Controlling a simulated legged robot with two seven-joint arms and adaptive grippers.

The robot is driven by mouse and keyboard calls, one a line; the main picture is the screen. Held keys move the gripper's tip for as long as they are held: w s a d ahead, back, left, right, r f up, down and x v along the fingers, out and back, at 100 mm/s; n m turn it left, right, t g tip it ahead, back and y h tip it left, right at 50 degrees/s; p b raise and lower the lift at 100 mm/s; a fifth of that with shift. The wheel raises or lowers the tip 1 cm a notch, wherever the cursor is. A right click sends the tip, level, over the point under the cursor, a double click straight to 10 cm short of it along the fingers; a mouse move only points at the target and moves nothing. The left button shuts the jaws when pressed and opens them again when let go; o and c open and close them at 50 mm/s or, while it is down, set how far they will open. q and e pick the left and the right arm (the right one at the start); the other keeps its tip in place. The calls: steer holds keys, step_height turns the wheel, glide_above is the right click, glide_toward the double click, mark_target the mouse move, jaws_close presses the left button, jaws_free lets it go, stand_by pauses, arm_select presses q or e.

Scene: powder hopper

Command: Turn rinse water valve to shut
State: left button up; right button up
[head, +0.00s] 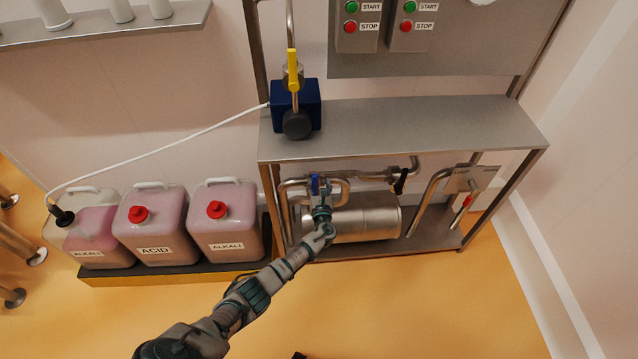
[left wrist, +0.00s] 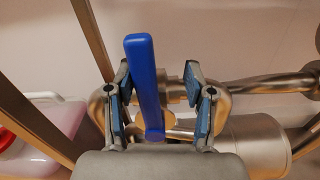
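A blue lever handle (head: 314,185) sits on the pipework under the steel shelf; I read no label naming it as the rinse water valve. It also shows in the left wrist view (left wrist: 146,85), standing nearly upright in the picture. My left gripper (head: 321,208) is at this handle. In the left wrist view the left gripper (left wrist: 163,105) is open, one finger on each side of the handle, with visible gaps.
A steel tank (head: 368,222) lies behind the gripper. A black handle (head: 400,182) and a red handle (head: 467,202) are to the right. A yellow handle (head: 293,68) stands above the shelf (head: 420,125). Chemical canisters (head: 228,225) stand left. Floor in front is clear.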

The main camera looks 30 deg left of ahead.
arm_select(q)
steer(key=shift+r, duration=0.1)
stand_by(0.3)
steer(key=v, duration=1.2)
steer(key=shift+w, duration=0.1)
